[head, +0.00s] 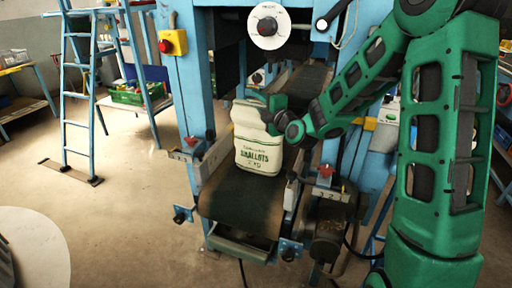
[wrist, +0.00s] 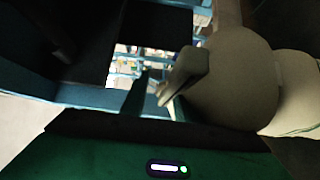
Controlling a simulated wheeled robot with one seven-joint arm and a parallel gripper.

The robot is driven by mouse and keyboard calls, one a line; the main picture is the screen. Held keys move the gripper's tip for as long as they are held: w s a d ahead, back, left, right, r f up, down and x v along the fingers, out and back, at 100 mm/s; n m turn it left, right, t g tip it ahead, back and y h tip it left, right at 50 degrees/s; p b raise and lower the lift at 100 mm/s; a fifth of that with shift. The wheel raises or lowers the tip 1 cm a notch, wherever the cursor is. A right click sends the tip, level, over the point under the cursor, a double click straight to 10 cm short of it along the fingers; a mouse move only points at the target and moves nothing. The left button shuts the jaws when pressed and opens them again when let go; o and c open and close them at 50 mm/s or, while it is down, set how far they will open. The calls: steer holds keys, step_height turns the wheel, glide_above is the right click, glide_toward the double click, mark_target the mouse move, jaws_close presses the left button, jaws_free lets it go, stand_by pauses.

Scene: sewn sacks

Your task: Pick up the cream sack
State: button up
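The cream sack (head: 258,146) stands upright on the dark belt (head: 240,203) of a blue machine. Green print on its front reads SHALLOTS. My gripper (head: 272,116) is at the sack's upper right, seen from the side, and overlaps its top edge. In the wrist view the sack (wrist: 232,82) fills the right side as a rounded pale shape, and a dark grey finger (wrist: 185,72) lies right against its left edge. The other finger is not clear, so I cannot tell whether the gripper is open or closed on the cloth.
The blue machine frame (head: 180,85) rises on both sides of the belt, with a white dial (head: 267,26) above. A blue ladder (head: 80,90) and a green crate (head: 127,93) stand at the left.

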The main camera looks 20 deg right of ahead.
steer(key=shift+w+a, duration=0.15)
steer(key=shift+w, duration=0.65)
steer(key=shift+w+a, duration=0.15)
steer(key=shift+w, duration=0.6)
jaws_close()
steer(key=shift+s+f, duration=0.1)
steer(key=shift+f, duration=0.1)
steer(key=shift+r, duration=0.15)
